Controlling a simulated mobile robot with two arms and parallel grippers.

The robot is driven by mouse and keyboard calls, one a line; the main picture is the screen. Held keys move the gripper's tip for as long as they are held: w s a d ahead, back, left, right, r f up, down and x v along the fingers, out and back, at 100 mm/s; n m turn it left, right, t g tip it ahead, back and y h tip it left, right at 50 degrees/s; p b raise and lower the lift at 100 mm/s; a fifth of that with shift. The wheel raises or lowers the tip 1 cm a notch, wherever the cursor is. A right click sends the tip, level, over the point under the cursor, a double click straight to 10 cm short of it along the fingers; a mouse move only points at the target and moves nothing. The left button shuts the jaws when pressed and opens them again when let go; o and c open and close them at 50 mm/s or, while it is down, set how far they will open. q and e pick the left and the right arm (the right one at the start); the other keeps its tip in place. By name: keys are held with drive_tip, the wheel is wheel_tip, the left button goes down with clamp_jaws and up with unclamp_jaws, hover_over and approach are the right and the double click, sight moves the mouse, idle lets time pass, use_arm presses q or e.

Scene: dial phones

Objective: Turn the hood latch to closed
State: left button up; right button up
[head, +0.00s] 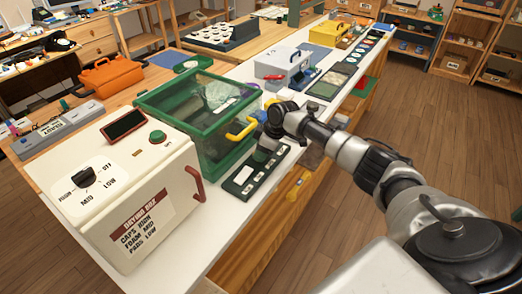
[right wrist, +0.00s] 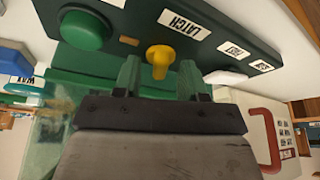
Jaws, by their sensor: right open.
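The latch panel is a dark green strip (head: 241,184) in front of the green glass-sided hood (head: 205,115). In the right wrist view, the panel (right wrist: 215,32) carries a yellow latch knob (right wrist: 160,56) beside a white LATCH label. My right gripper (right wrist: 159,80) is open, with a fingertip on each side of the knob's near end. Gaps show between knob and fingers. In the head view, my right gripper (head: 266,148) is over the panel's far end and hides the knob. My left gripper is out of view.
A round green button (right wrist: 85,28) is next to the knob. The hood has a yellow handle (head: 240,131). A cream drying box (head: 120,190) with a red handle stands left of the panel. A grey-white box (head: 287,68) stands behind. The wooden floor at right is clear.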

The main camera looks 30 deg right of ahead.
drive_tip(key=shift+f, duration=0.15)
drive_tip(key=shift+c, duration=0.3)
clamp_jaws()
drive_tip(key=m+p, duration=0.2)
drive_tip(key=p, duration=0.1)
drive_tip(key=m+h+p, duration=0.1)
drive_tip(key=shift+a+r+t+p, duration=0.2)
drive_tip(key=shift+r+t+p, duration=0.1)
drive_tip(key=shift+p, duration=0.1)
drive_tip(key=shift+f+m+h+p, duration=0.3)
drive_tip(key=shift+m+p, duration=0.15)
drive_tip(key=shift+m, duration=0.35)
drive_tip(key=shift+o, duration=0.3)
unclamp_jaws()
